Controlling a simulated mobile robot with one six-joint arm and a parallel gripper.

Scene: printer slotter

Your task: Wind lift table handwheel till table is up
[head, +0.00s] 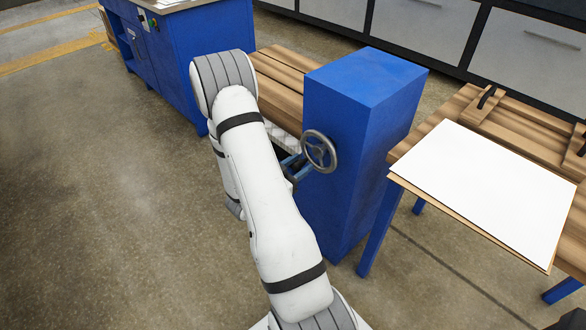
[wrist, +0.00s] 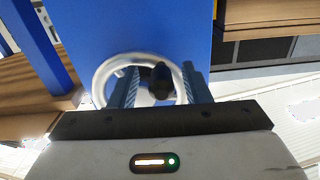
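The grey handwheel (head: 320,151) is mounted on the side of a tall blue housing (head: 350,120). Its pale rim also shows in the wrist view (wrist: 102,82). A dark handle knob (wrist: 160,79) on the wheel lies between my fingers in the wrist view. My gripper (head: 291,164) is at the wheel's left side in the head view. Its two blue fingers (wrist: 158,88) are apart, with a gap on both sides of the knob. A wooden slatted table top (head: 282,68) lies behind the housing, partly hidden by my arm.
A wooden table (head: 455,105) with a white sheet (head: 490,188) stands to the right, on blue legs. A blue cabinet (head: 185,50) is at the back left, and grey drawers (head: 425,20) line the back. The floor (head: 95,190) at the left is clear.

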